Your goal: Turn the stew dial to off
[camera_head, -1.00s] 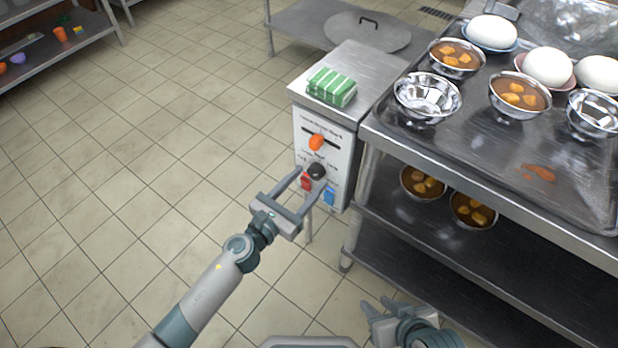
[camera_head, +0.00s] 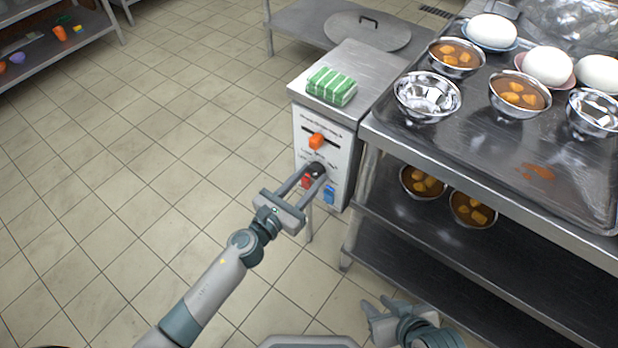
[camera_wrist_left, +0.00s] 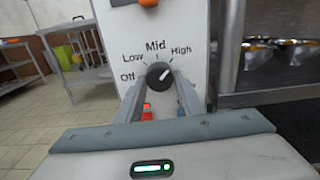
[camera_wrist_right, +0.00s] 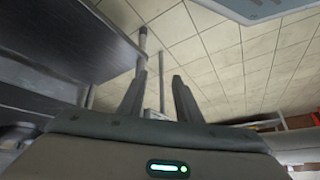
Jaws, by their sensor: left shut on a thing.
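The stew dial (camera_head: 316,169) is a round black knob on the white front panel of a metal cabinet. In the left wrist view the dial (camera_wrist_left: 160,74) has a white pointer mark tilted up and to the right, toward High. The labels Off, Low, Mid and High curve around it from left to upper right. My left gripper (camera_head: 311,177) is shut on the dial, one finger on each side; its fingers (camera_wrist_left: 159,88) partly hide the knob's lower sides. My right gripper (camera_head: 376,306) is low in the head view, empty, with its fingers (camera_wrist_right: 158,88) apart.
An orange slider knob (camera_head: 316,141) is above the dial; a red switch (camera_head: 306,181) and a blue switch (camera_head: 329,194) are below it. A green striped cloth (camera_head: 331,86) lies on the cabinet. A metal table (camera_head: 480,150) with bowls stands at right. Floor at left is clear.

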